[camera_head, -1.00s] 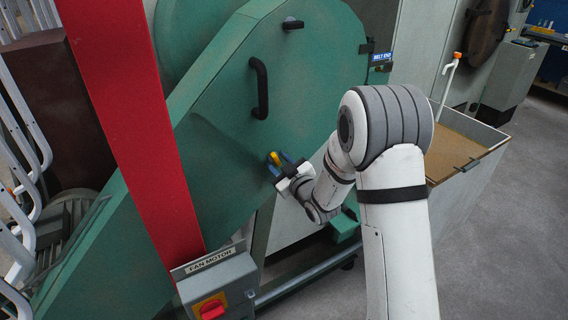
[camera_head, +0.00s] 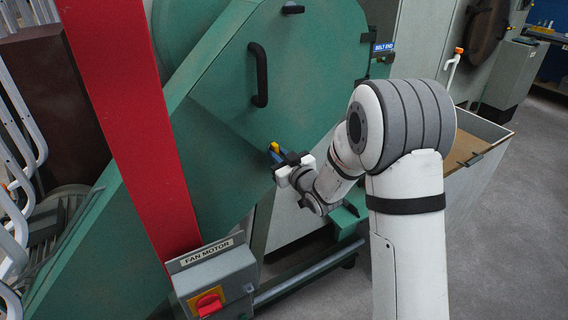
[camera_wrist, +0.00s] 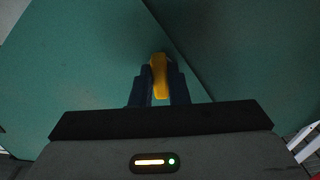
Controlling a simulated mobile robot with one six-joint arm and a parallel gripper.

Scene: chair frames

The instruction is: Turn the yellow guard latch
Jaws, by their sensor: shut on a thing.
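The yellow guard latch (camera_head: 275,147) is a small handle on the face of the green guard (camera_head: 215,115), low and right of the black grab handle. My gripper (camera_head: 277,153) is at the latch, with its blue fingers on either side of it. In the wrist view the yellow latch (camera_wrist: 158,75) stands between the two dark blue fingers of my gripper (camera_wrist: 158,88), its upper end showing beyond the fingertips. The gripper is shut on it.
A black grab handle (camera_head: 259,75) stands out from the guard above the latch. A red post (camera_head: 130,120) rises at the left, with a grey fan motor switch box (camera_head: 215,280) at its foot. A green foot bracket (camera_head: 347,217) is below my arm.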

